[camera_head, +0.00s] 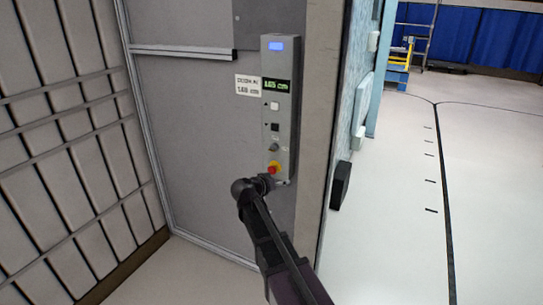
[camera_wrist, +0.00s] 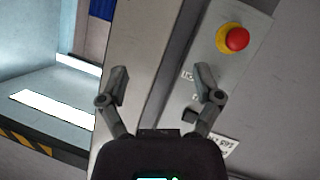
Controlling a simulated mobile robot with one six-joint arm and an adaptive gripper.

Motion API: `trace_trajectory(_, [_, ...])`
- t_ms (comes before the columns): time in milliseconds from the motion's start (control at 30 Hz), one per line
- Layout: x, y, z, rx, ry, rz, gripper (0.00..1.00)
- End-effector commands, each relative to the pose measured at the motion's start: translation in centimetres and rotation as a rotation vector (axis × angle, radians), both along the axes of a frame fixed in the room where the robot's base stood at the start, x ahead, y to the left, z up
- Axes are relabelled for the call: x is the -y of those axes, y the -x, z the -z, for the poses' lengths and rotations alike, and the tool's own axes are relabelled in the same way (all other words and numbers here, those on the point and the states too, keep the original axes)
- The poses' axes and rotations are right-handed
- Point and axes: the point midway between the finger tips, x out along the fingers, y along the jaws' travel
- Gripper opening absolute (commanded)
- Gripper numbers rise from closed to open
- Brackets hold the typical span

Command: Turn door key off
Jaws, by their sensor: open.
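A tall grey control panel (camera_head: 284,110) is fixed to the grey wall, with a round grey knob (camera_head: 274,147) above a red emergency button with a yellow base (camera_head: 273,168). My gripper (camera_head: 268,183) is at the panel's lower end, just below the red button, and hides part of it. In the wrist view my gripper (camera_wrist: 160,72) is open, with nothing seen between its fingers. The red button (camera_wrist: 237,39) is to the upper right of the right finger. A small dark part (camera_wrist: 188,115) shows beside that finger; I cannot tell whether it is the door key.
A white label (camera_head: 248,85) is left of the panel. A light post edge (camera_head: 315,120) stands just right of it. A black box (camera_head: 340,185) is low beyond the post. Open floor (camera_head: 400,230) lies to the right.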

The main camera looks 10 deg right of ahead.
Motion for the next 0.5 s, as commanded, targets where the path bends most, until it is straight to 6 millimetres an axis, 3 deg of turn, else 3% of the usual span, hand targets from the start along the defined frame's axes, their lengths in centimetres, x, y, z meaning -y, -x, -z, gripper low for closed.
trace_trajectory(33, [-1.3,-1.9,0.0,0.059,0.029,-0.019,0.83])
trace_trajectory(200, [-4.9,-5.5,-1.9,0.236,0.098,-0.089,0.83])
trace_trajectory(500, [-8.1,-7.8,-3.6,0.368,0.145,-0.162,0.83])
